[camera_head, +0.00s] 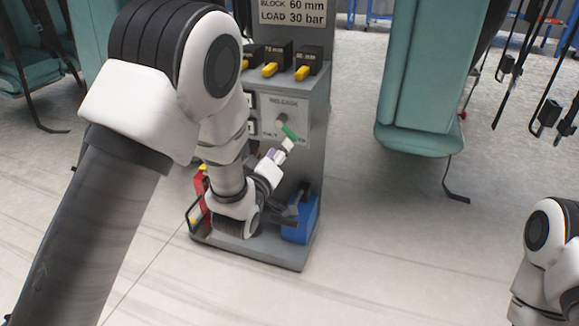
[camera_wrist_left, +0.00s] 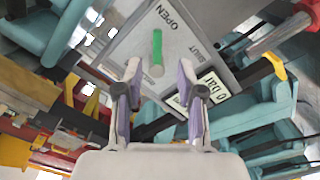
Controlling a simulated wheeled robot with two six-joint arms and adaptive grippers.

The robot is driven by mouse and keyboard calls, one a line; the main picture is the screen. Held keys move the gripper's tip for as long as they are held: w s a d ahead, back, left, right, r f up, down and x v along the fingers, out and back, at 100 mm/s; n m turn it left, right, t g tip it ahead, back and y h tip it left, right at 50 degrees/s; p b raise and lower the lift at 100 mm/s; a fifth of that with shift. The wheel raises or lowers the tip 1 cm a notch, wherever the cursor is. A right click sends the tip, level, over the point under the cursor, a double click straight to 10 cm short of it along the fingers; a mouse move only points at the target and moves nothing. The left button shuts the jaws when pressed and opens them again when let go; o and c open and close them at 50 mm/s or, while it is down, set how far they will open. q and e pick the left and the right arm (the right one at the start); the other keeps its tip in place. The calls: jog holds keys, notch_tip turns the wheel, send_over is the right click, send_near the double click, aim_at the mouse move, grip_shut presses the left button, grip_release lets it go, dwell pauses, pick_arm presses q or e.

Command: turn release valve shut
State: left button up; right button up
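The release valve's green lever (camera_head: 289,131) sits on a grey panel (camera_head: 268,105) on the front of the pillar. In the left wrist view the lever (camera_wrist_left: 157,46) points straight up the picture, on a tilted plate (camera_wrist_left: 190,35) lettered OPEN and SHUT. A round grey end shows at the lever's lower end. My left gripper (camera_head: 286,146) is right at the lever. In the left wrist view the two fingers of my left gripper (camera_wrist_left: 160,75) stand apart, one on each side below the lever; contact is not clear. My right gripper is out of view.
Above the panel are several black blocks with yellow levers (camera_head: 270,69) and a load sign (camera_head: 291,12). A blue box (camera_head: 300,219) and a red object (camera_head: 200,184) stand on the pillar's base. Teal seats (camera_head: 424,75) flank it.

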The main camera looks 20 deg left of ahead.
aim_at(289, 135)
pick_arm(q)
jog(key=w+b, duration=0.1)
jog(key=w, duration=0.3)
jog(key=w+b, duration=0.1)
jog(key=w, duration=0.2)
jog(key=shift+w+d+r, duration=0.15)
jog(key=shift+w, duration=0.25)
grip_shut()
